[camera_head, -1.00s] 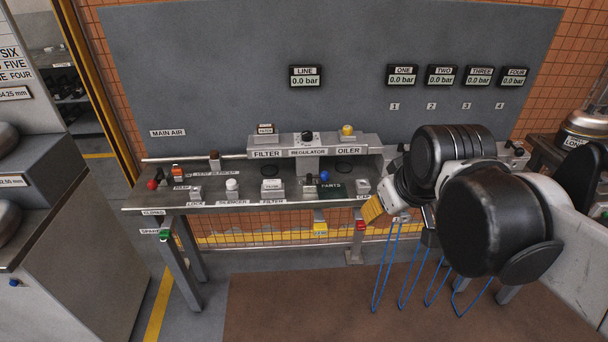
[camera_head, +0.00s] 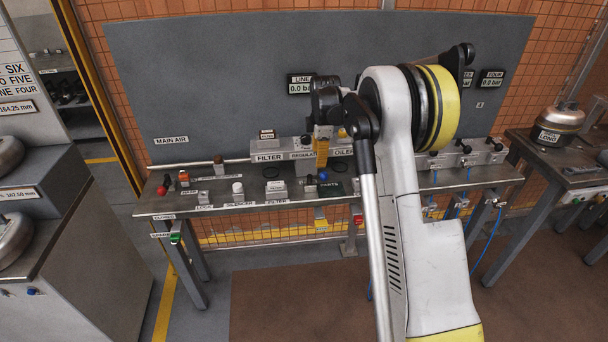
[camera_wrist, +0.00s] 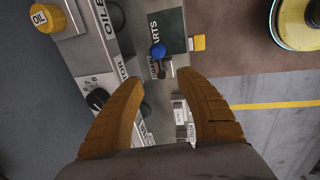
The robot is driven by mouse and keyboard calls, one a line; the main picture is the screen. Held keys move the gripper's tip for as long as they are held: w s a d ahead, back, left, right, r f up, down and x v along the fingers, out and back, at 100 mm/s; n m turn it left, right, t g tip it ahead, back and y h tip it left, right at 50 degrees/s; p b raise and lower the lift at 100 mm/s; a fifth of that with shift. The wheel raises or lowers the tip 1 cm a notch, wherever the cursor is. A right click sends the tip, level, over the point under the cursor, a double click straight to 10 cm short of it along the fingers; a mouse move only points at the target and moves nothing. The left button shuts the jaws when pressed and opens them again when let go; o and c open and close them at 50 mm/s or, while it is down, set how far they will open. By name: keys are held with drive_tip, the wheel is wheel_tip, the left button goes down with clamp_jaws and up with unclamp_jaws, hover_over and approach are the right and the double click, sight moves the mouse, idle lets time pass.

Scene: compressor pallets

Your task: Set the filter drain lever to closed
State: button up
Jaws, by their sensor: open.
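The block lettered FILTER (camera_head: 268,157) stands on the bench against the grey panel. I cannot tell for certain which lever is the filter drain. A blue ball knob (camera_head: 323,175) stands on the bench in front of the block, beside a small dark upright part. The blue knob (camera_wrist: 157,50) also shows in the wrist view, with a dark-tipped part (camera_wrist: 162,72) close by. A green handle (camera_head: 175,238) hangs under the bench's left end, near small labels. My gripper (camera_head: 321,152) points down over the regulator block, open and empty. In the wrist view its yellow fingers (camera_wrist: 168,82) are apart, touching nothing clearly.
The black regulator knob (camera_wrist: 97,98) and yellow OIL cap (camera_wrist: 45,17) lie left of the fingers in the wrist view. Small parts crowd the bench (camera_head: 225,208). A red ball knob (camera_head: 162,190) is at its left end. My arm hides the bench's middle right.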

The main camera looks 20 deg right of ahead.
sight(318, 177)
drive_tip(key=f+b, duration=0.1)
drive_tip(key=f, duration=0.2)
drive_tip(key=w+f+b, duration=0.1)
drive_tip(key=f, duration=0.3)
drive_tip(key=w+f+b, duration=0.1)
drive_tip(key=f+b, duration=0.1)
drive_tip(key=f, duration=0.1)
drive_tip(key=shift+d+f, duration=0.3)
drive_tip(key=shift+d, duration=0.05)
clamp_jaws()
